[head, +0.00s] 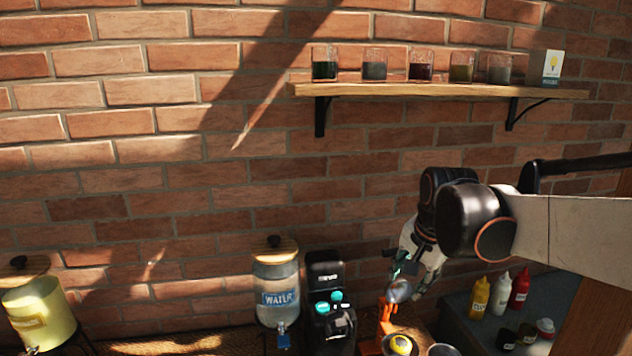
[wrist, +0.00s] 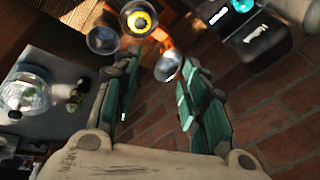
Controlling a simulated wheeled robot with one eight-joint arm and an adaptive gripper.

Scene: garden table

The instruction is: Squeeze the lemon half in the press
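The orange press (head: 386,318) stands low at centre right in the head view, with a rounded shiny grey piece (head: 398,291) at its top. A yellow round thing, apparently the lemon half (head: 400,345), sits in a grey cup beside its foot. It also shows in the wrist view as a yellow ring with a dark centre (wrist: 140,19). My gripper (head: 408,277) is close to the grey piece. In the wrist view its teal-padded fingers (wrist: 159,70) are spread wide, with the grey piece (wrist: 168,66) between their tips. Contact cannot be told.
A clear glass (wrist: 103,40) stands beside the cup. A black machine (head: 328,300) and a water dispenser (head: 277,285) stand left of the press. Several sauce bottles (head: 500,294) stand right. A shelf (head: 440,90) with several glasses hangs on the brick wall.

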